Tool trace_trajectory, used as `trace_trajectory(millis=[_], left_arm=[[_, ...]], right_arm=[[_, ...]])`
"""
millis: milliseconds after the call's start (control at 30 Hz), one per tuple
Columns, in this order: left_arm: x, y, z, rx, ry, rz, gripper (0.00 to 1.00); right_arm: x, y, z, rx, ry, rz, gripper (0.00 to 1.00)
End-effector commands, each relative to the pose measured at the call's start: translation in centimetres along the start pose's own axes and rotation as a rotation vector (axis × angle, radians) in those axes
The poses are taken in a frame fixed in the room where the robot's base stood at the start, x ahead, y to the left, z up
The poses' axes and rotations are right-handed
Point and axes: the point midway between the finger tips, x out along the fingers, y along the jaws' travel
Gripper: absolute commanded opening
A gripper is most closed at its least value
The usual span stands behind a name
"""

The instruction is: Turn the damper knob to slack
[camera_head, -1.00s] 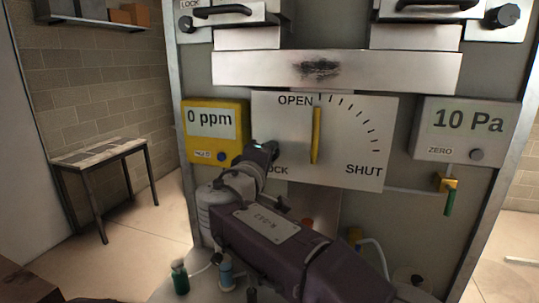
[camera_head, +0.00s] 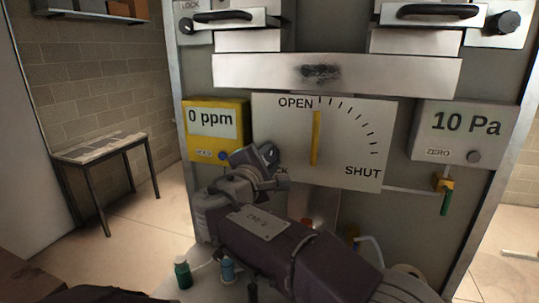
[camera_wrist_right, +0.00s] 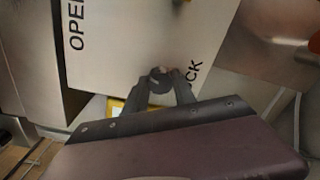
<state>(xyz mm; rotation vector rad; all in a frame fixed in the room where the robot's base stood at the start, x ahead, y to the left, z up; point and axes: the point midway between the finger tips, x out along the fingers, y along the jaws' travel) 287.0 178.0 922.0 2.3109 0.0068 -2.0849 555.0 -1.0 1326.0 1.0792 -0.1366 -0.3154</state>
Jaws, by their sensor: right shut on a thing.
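The white damper plate (camera_head: 350,140) carries the words OPEN and SHUT, an arc of tick marks and a yellow pointer (camera_head: 316,138) standing upright near OPEN. A small dark knob (camera_wrist_right: 160,78) sits by the plate's lower left corner, beside lettering ending in "CK"; the rest of that word is covered. My right gripper (camera_head: 266,157) is at this corner. In the right wrist view its two fingers (camera_wrist_right: 160,86) are closed on the knob, one on each side. In the head view the gripper hides the knob. My left gripper is not in view.
A yellow "0 ppm" meter (camera_head: 215,122) is left of the plate and a "10 Pa" gauge (camera_head: 465,130) right of it. A metal bar (camera_head: 400,75) runs above. Small bottles (camera_head: 182,273) stand below. A side table (camera_head: 100,148) is at left.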

Motion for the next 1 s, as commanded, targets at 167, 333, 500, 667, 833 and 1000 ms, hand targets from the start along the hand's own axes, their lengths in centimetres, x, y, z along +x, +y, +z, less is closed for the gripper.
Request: trace_trajectory(millis=[167, 333, 500, 667, 833, 1000], left_arm=[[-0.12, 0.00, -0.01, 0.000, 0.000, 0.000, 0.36], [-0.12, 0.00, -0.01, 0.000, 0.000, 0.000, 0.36], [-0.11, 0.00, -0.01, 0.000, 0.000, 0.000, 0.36], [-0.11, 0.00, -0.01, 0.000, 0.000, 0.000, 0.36], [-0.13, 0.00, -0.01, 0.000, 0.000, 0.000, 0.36], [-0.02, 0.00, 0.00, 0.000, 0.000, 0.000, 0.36]], right_arm=[[-0.01, -0.29, -0.26, -0.031, 0.003, -0.006, 0.00], [-0.01, -0.34, -0.29, -0.038, 0.003, -0.007, 0.00], [0.00, -0.37, -0.31, -0.038, 0.003, -0.007, 0.00], [0.00, -0.36, -0.30, -0.037, 0.003, -0.007, 0.51], [0.00, -0.23, -0.19, -0.036, 0.001, -0.005, 0.53], [-0.24, -0.18, -0.19, -0.034, 0.001, -0.003, 0.53]])
